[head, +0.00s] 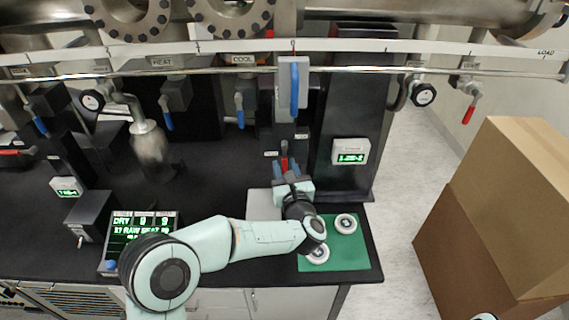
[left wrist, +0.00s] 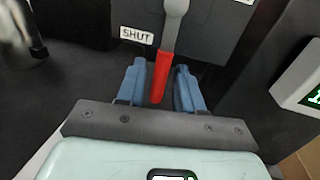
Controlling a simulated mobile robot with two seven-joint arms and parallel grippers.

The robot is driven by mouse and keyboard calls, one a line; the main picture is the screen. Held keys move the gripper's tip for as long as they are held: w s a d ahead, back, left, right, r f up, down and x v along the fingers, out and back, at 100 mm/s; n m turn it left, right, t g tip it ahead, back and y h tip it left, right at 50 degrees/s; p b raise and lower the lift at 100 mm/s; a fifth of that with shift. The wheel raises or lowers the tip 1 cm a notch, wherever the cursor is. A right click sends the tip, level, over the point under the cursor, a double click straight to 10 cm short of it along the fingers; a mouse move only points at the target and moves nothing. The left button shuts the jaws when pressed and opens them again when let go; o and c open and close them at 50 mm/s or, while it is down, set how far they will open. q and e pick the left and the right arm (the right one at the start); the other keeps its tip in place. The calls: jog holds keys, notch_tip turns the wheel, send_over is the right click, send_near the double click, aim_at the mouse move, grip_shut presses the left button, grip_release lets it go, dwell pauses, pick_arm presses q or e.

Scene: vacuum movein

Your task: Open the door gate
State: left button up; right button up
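The gate lever (head: 284,161) has a red grip and points down on the dark front of the column. In the left wrist view the lever (left wrist: 161,72) hangs from a grey shank, with a white SHUT label (left wrist: 136,36) to its left. My left gripper (head: 286,168) reaches up to it. In the left wrist view the blue fingers of my left gripper (left wrist: 160,85) stand on either side of the red grip, with narrow gaps showing, so it is open around the lever and not clamped. The lever's tip is low between the fingers. My right gripper is not in view.
A small green display (head: 350,151) is to the right. A green mat (head: 340,258) with round pieces lies near the bench's front edge. Cardboard boxes (head: 470,235) stand at right.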

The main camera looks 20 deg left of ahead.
pick_arm(q)
jog(key=shift+w+a, duration=0.2)
jog(key=shift+w, duration=0.2)
grip_shut()
